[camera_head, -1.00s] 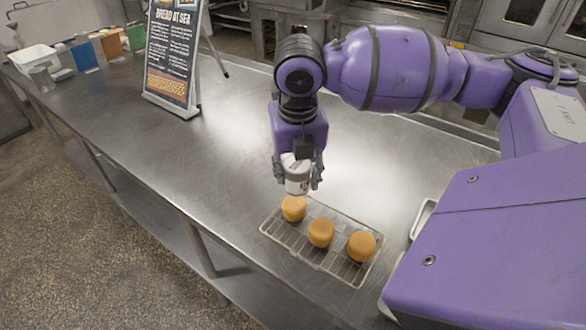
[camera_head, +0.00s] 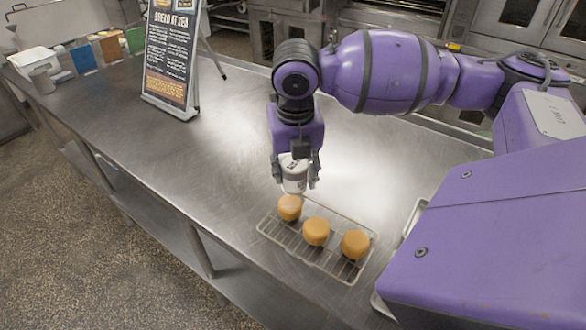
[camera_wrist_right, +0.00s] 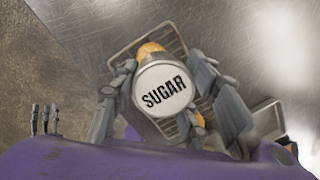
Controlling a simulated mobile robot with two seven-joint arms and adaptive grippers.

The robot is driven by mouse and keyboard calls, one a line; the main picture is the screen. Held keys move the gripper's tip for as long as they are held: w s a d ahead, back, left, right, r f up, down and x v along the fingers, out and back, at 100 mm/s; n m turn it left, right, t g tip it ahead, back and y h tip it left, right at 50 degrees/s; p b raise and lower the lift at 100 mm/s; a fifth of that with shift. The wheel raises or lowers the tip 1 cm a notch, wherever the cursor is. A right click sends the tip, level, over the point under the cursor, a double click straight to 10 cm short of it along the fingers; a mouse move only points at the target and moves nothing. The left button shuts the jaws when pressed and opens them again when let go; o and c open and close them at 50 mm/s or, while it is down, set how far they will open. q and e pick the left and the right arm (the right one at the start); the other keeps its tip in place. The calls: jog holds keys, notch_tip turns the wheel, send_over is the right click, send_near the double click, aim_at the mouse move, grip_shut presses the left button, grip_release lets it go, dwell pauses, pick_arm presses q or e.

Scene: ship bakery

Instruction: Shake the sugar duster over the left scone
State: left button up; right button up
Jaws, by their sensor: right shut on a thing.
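My right gripper (camera_head: 295,180) is shut on the white sugar duster (camera_head: 294,184). It holds the duster just above the left scone (camera_head: 290,208). In the right wrist view the duster (camera_wrist_right: 163,90) shows a round white end marked SUGAR between the fingers. The left scone (camera_wrist_right: 150,49) peeks out past its edge there. The middle scone (camera_head: 316,232) and right scone (camera_head: 355,244) sit in a row with it on a wire rack (camera_head: 302,251). Grey finger-like parts (camera_wrist_right: 45,120) at the left of the wrist view may be my left gripper; their state is unclear.
The steel counter (camera_head: 230,150) is clear around the rack's left side. A sign board (camera_head: 171,60) stands farther back. A white bin (camera_head: 35,62) and several coloured containers are at the far left. A pale tray edge (camera_head: 410,218) shows beside my right arm.

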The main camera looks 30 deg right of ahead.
aim_at(288, 164)
jog(key=shift+w+a+r+p, duration=0.1)
jog(key=shift+a+r+p, duration=0.1)
jog(key=shift+r, duration=0.3)
jog(key=shift+a+r+p, duration=0.1)
jog(key=shift+r+p, duration=0.1)
jog(key=shift+r, duration=0.25)
pick_arm(q)
jog(key=shift+w+r+t, duration=0.3)
jog(key=shift+w+r, duration=0.5)
jog(key=shift+r, duration=0.3)
pick_arm(e)
jog(key=shift+w+a+r, duration=0.1)
jog(key=shift+a+r, duration=0.15)
jog(key=shift+r, duration=0.6)
